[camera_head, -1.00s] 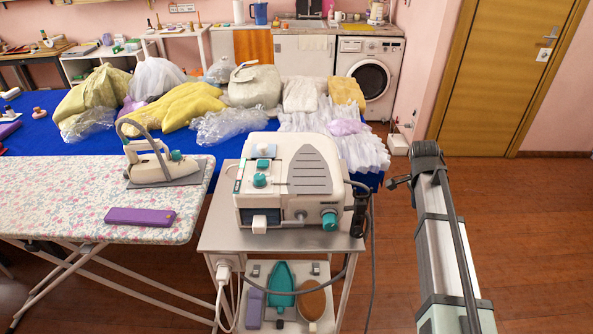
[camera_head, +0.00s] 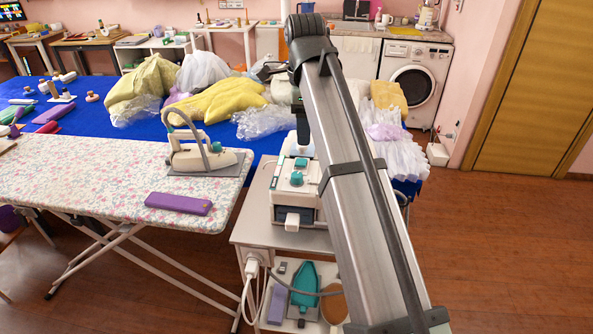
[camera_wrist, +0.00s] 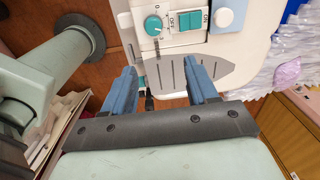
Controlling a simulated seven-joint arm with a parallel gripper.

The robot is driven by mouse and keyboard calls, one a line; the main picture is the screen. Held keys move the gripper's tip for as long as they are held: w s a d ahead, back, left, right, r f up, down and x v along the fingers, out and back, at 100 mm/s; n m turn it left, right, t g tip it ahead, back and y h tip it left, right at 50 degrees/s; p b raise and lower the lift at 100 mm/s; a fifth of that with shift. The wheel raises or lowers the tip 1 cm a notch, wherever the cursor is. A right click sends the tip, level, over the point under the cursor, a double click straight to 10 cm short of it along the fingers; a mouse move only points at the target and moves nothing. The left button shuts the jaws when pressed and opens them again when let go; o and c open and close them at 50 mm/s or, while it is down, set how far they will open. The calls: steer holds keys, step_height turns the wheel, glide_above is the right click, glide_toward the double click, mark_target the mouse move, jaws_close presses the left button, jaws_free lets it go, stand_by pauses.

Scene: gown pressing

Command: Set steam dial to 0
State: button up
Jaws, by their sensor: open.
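The white steam station (camera_head: 287,197) stands on the trolley, its right side hidden behind my arm. A round teal dial (camera_head: 297,179) sits on its top panel. In the wrist view, the dial (camera_wrist: 153,25) has a pale marked ring around it; I cannot read its setting. The larger front knob is hidden in the head view.
An iron (camera_head: 205,158) stands on the floral ironing board (camera_head: 90,170) at left, with a purple case (camera_head: 178,203) near it. Bagged garments (camera_head: 228,100) lie on the blue table behind. The trolley's lower shelf holds a teal iron-shaped item (camera_head: 304,284). Floor at right is clear.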

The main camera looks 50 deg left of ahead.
mark_target(297, 174)
steer(key=f, duration=0.4)
steer(key=s+f, duration=0.1)
steer(key=f, duration=0.3)
steer(key=a+f, duration=0.1)
steer(key=f, duration=0.3)
steer(key=shift+s+f, duration=0.25)
steer(key=shift+f, duration=0.15)
steer(key=shift+c, duration=0.3)
steer(key=c, duration=1)
